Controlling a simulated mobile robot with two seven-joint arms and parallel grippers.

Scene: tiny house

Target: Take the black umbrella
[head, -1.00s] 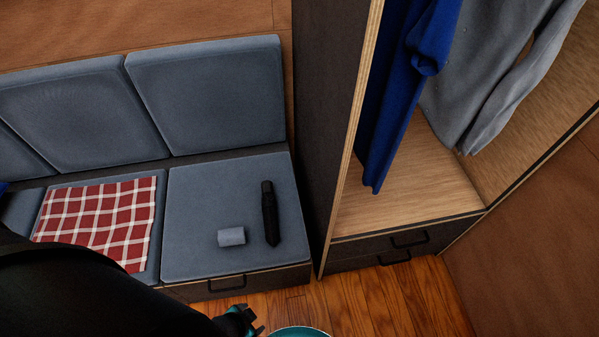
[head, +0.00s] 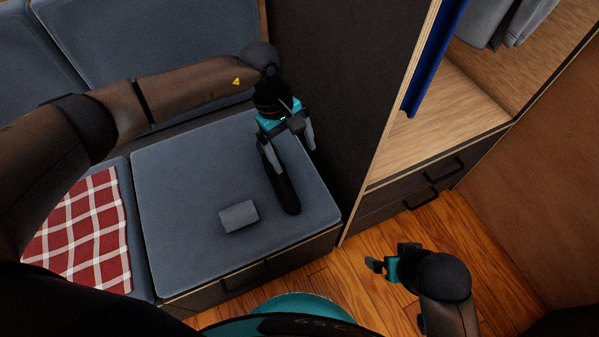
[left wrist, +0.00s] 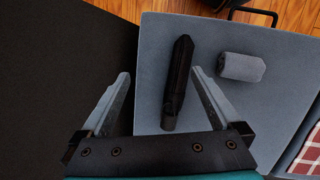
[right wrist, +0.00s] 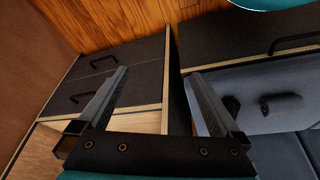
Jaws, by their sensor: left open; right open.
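The black umbrella (head: 285,190) lies folded on the grey bench cushion (head: 180,180), near its right side. My left gripper (head: 296,158) is open above the umbrella's far end and partly hides it in the head view. In the left wrist view the umbrella (left wrist: 179,80) lies between the lines of the open fingers, beyond their tips, closer to the right finger. Nothing is between the fingers. My right gripper (head: 378,262) is open and empty over the wooden floor, away from the umbrella.
A small grey roll (head: 239,216) lies on the cushion left of the umbrella. A red checked cloth (head: 85,235) lies further left. A dark wardrobe side panel (head: 345,90) rises close to the right of my left gripper. Drawers (head: 420,190) face the floor.

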